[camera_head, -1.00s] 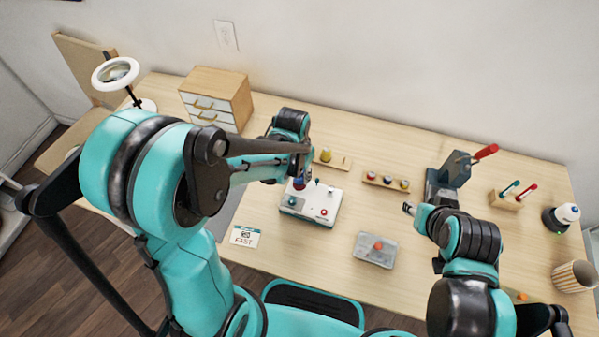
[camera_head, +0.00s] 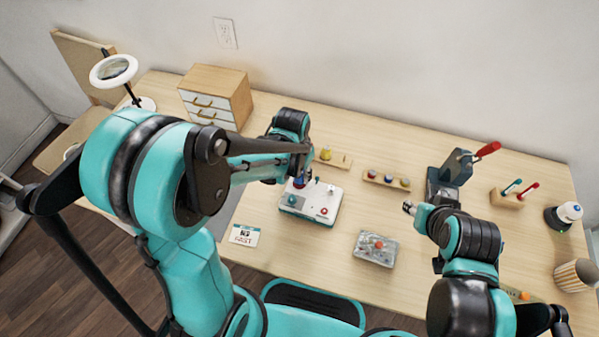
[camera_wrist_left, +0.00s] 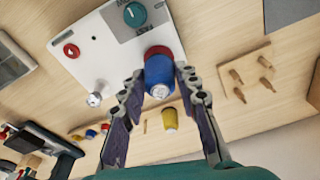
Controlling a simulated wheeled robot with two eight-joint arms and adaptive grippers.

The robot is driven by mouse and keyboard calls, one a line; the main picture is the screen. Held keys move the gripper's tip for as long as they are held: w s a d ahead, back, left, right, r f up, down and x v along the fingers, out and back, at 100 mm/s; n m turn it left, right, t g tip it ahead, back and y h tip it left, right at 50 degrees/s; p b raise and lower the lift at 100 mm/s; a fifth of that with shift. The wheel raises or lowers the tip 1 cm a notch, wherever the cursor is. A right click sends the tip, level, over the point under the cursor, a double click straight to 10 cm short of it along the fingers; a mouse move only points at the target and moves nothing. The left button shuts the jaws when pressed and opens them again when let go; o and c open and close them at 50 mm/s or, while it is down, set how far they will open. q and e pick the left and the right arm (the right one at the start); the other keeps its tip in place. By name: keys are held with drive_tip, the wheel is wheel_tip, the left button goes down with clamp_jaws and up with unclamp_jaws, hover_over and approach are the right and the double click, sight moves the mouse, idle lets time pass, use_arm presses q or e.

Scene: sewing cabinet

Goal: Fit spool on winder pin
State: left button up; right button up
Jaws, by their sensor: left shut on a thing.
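The winder (camera_head: 322,204) is a white box with a green knob (camera_wrist_left: 134,14), a red button (camera_wrist_left: 71,50) and a silver post (camera_wrist_left: 94,99). My left gripper (camera_wrist_left: 159,76) is shut on the blue spool (camera_wrist_left: 159,82) over the winder's left back part. A red round piece (camera_wrist_left: 156,51) shows just beyond the spool in the left wrist view. I cannot tell whether spool and red piece touch, and the pin is hidden. In the head view the arm covers most of this gripper. My right gripper (camera_head: 409,208) hangs over the table, away from the winder; its jaws are too small to read.
A yellow spool (camera_wrist_left: 169,118) stands on a small board (camera_head: 339,160) behind the winder. A rack of several spools (camera_head: 387,179) is to its right.

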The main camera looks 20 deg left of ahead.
use_arm(q)
drive_tip(key=shift+f+b, duration=0.85)
drive_tip(key=shift+f, duration=0.05)
idle(0.9)
drive_tip(key=o, duration=0.9)
drive_tip(key=shift+o, duration=0.2)
drive_tip(key=shift+r, duration=0.15)
wheel_tip(320, 180, up, 12)
drive_tip(key=s, duration=0.1)
drive_tip(key=shift+s+a, duration=0.25)
drive_tip(key=s+a+r+n+t, duration=0.1)
drive_tip(key=s+a+n+t, duration=0.2)
drive_tip(key=s, duration=0.5)
drive_tip(key=a+t, duration=0.1)
drive_tip(key=t, duration=0.1)
drive_tip(key=shift+s+r+t, duration=0.35)
drive_tip(key=shift+s+t, duration=0.05)
